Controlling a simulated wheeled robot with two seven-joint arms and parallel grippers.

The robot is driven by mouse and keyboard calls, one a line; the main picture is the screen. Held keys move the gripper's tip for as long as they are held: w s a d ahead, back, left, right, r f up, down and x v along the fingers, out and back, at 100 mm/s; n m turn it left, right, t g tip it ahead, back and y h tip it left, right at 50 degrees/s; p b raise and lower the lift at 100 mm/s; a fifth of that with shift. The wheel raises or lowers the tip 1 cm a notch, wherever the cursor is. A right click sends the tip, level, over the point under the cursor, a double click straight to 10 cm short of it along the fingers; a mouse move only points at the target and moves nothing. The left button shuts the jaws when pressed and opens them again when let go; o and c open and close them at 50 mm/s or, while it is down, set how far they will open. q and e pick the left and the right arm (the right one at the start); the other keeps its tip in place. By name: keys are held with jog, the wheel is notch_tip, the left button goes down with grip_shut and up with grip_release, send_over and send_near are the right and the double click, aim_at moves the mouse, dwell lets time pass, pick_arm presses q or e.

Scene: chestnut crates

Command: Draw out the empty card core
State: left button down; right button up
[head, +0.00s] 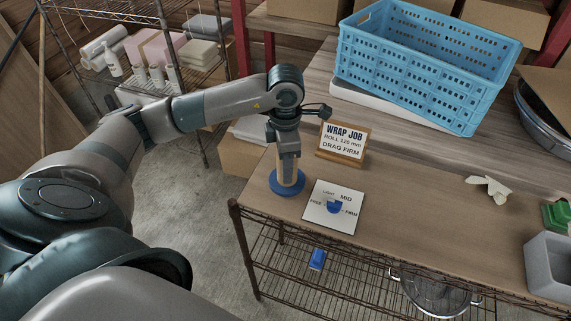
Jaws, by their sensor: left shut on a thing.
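The tan card core (281,166) stands upright on a round blue base (287,186) near the table's left front corner. My left gripper (288,160) comes down from above and is shut on the core. The gripper hides the core's top and part of its side. I cannot tell whether the core's lower end has lifted off the base. My right gripper is not in view.
A dial card (325,216) with a blue knob lies beside the base. A blue crate (425,65) sits at the back. Crumpled pale scrap (489,187) and a grey bin (548,265) are right. The table's (415,230) front middle is clear.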

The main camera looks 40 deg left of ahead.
pick_arm(q)
jog(key=shift+r, duration=0.5)
dwell(0.4)
jog(key=c, duration=1.9)
grip_release()
jog(key=shift+c, duration=0.2)
grip_shut()
jog(key=shift+r+p, duration=0.65)
jog(key=shift+r, duration=1.05)
